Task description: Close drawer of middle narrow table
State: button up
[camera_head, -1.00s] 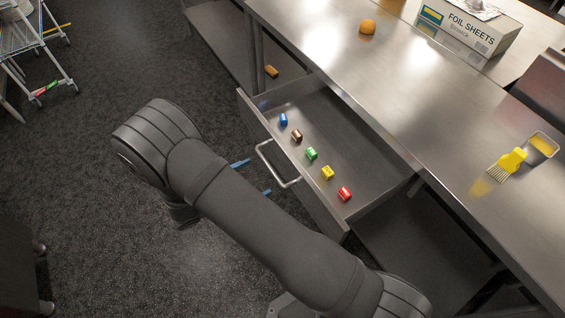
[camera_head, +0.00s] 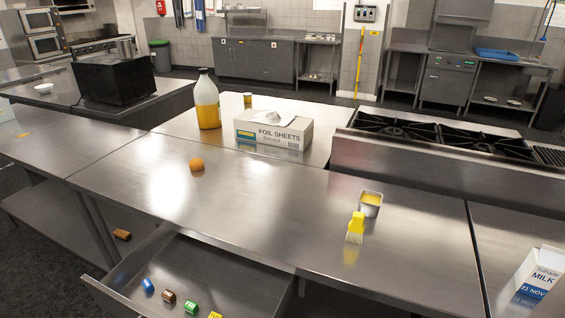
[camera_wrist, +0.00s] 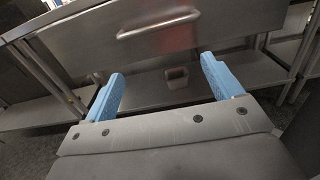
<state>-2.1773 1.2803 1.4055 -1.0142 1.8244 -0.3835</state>
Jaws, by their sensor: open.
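The middle narrow table (camera_head: 290,215) is a steel worktop across the head view. Its drawer (camera_head: 235,285) stands pulled out at the bottom of that view, cut off by the lower edge. The blue fingers are wide apart and empty, with no visible contact with the front. My gripper is outside the head view.
A foil box (camera_head: 273,130) and a jug (camera_head: 207,103) stand behind. A lower shelf (camera_wrist: 140,90) and table legs show below the drawer front in the wrist view.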

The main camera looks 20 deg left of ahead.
jog(key=c, duration=1.1)
jog(key=shift+w+a+r, duration=0.1)
jog(key=shift+a, duration=0.1)
jog(key=c, duration=0.3)
jog(key=w+a+r+g, duration=0.1)
jog(key=a+r+g, duration=0.1)
jog(key=a, duration=0.1)
jog(key=w+a+r+g+h, duration=0.1)
jog(key=g, duration=0.1)
jog(key=shift+w+a, duration=0.25)
jog(key=shift+w, duration=0.1)
grip_shut()
jog(key=w+a+r+g+y, duration=0.1)
jog(key=w+a+r+g, duration=0.2)
jog(key=a+r+g, duration=0.3)
jog(key=w+f+t, duration=0.1)
jog(key=w+f, duration=0.6)
jog(key=w, duration=0.3)
jog(key=shift+w+a+f, duration=0.25)
jog(key=shift+w+f, duration=0.05)
jog(key=shift+w, duration=0.1)
jog(key=shift+w, duration=0.1)
